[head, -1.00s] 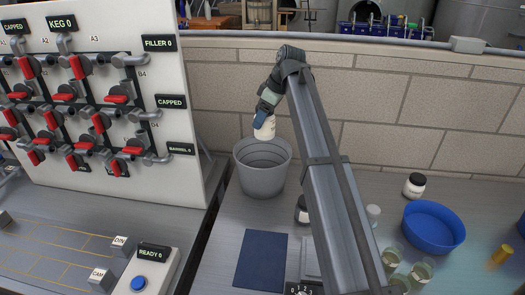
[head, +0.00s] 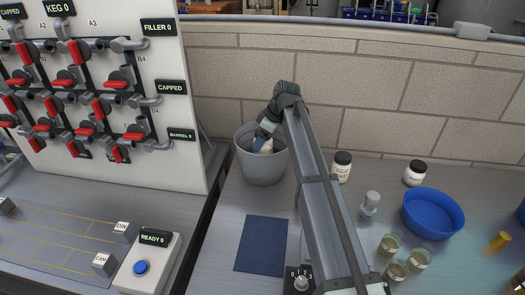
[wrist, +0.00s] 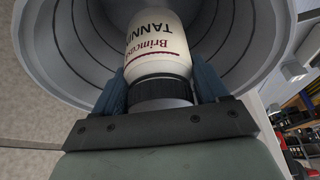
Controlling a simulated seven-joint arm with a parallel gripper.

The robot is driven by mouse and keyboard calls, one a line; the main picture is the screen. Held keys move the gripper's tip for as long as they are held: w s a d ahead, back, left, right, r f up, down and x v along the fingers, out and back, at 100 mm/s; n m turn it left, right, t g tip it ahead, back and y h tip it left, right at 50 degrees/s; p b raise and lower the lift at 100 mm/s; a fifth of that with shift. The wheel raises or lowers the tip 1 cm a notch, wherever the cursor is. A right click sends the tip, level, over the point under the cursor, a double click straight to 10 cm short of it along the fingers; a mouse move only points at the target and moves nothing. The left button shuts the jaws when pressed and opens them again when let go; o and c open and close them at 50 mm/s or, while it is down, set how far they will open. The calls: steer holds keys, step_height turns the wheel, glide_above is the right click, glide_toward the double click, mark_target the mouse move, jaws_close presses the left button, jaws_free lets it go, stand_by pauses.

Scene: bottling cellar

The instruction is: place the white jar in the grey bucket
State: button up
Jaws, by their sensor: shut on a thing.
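The white jar (wrist: 158,45) has a black lid and a label reading "TANNIN". My gripper (wrist: 160,92) is shut on it at the lid, with a blue finger on each side in the wrist view. In the head view the jar (head: 266,146) and my gripper (head: 261,138) are inside the mouth of the grey bucket (head: 262,172), below the rim. In the wrist view the bucket's ringed inner wall (wrist: 235,40) surrounds the jar. Whether the jar touches the bucket's floor is hidden.
A black-lidded jar (head: 342,167), another white jar (head: 415,173), a blue bowl (head: 433,222) and several glasses (head: 390,246) stand to the right. A dark blue mat (head: 262,245) lies in front of the bucket. The valve panel (head: 100,100) stands at left.

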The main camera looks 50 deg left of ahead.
steer(key=shift+f, duration=3.3)
steer(key=o, duration=1.2)
steer(key=shift+f, duration=0.1)
steer(key=v, duration=1.2)
steer(key=shift+a, duration=0.1)
